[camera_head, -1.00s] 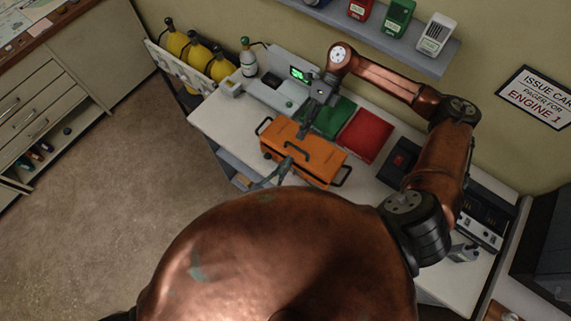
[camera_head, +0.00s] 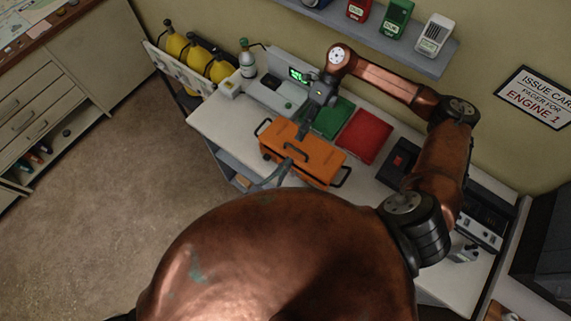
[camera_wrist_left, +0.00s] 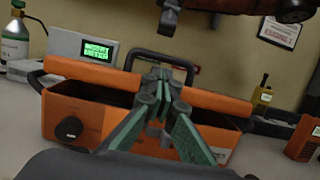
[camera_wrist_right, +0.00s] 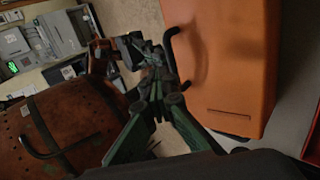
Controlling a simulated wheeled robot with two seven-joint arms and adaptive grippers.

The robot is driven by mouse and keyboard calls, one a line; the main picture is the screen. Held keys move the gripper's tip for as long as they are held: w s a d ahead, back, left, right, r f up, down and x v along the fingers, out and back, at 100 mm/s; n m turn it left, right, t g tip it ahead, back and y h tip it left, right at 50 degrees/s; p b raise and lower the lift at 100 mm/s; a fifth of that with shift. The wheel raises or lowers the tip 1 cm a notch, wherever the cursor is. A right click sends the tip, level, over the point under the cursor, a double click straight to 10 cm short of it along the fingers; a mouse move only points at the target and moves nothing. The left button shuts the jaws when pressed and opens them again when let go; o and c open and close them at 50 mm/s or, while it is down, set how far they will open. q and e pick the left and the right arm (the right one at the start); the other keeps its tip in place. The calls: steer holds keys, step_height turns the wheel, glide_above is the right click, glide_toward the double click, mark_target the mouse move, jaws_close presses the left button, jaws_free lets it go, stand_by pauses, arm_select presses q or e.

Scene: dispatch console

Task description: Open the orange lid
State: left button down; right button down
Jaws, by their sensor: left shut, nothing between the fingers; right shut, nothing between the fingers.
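The orange box (camera_wrist_left: 65,128) stands on the white table with its orange lid (camera_head: 322,155) on top. In the left wrist view a dark gap shows between the lid's front edge and the box, so the lid looks slightly raised. A black handle (camera_wrist_left: 185,58) shows behind the lid's edge. My left gripper (camera_head: 287,162) is shut and empty at the lid's front edge; its fingertips (camera_wrist_left: 160,75) overlap that edge in the left wrist view. My right gripper (camera_head: 303,132) is shut and empty over the lid's back left part. Exact contact is unclear.
A green folder (camera_head: 331,118) and a red folder (camera_head: 364,136) lie behind the box. A device with a green screen (camera_head: 298,75) stands at the back left. A dark console (camera_head: 485,215) is at the right.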

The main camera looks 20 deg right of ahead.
steer(key=c, duration=2.7)
jaws_free()
steer(key=o, duration=0.7)
steer(key=shift+c, duration=0.2)
